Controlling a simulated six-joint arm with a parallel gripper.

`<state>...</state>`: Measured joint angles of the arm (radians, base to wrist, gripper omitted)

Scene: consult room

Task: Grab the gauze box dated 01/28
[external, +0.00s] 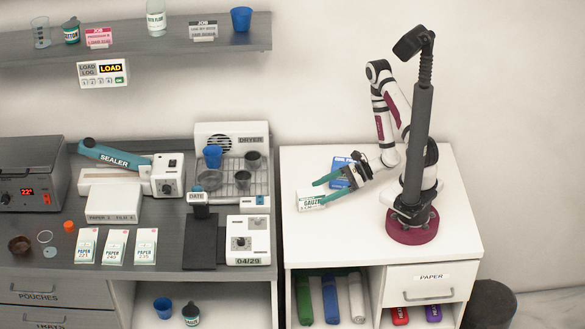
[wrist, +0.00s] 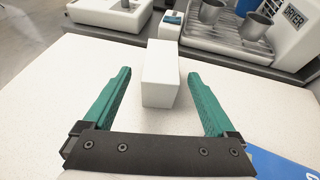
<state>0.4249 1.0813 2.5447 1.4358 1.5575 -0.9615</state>
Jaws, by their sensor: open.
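A small white box with a green-edged label reading GAUZE (external: 311,201) stands near the left edge of the white cabinet top. Its date line is too small to read. In the wrist view it is a plain white block (wrist: 160,78), its label side hidden. My gripper (external: 322,191) is open, low over the cabinet top, with its green fingers pointing at the box. In the wrist view the fingertips (wrist: 159,76) lie on either side of the box's near part, with a gap on both sides.
A blue box (external: 340,168) lies behind my gripper, partly covered; its corner shows in the wrist view (wrist: 278,163). The dryer (external: 232,141) and a white device marked 04/29 (external: 248,241) stand on the grey counter to the left. The cabinet's front top is clear.

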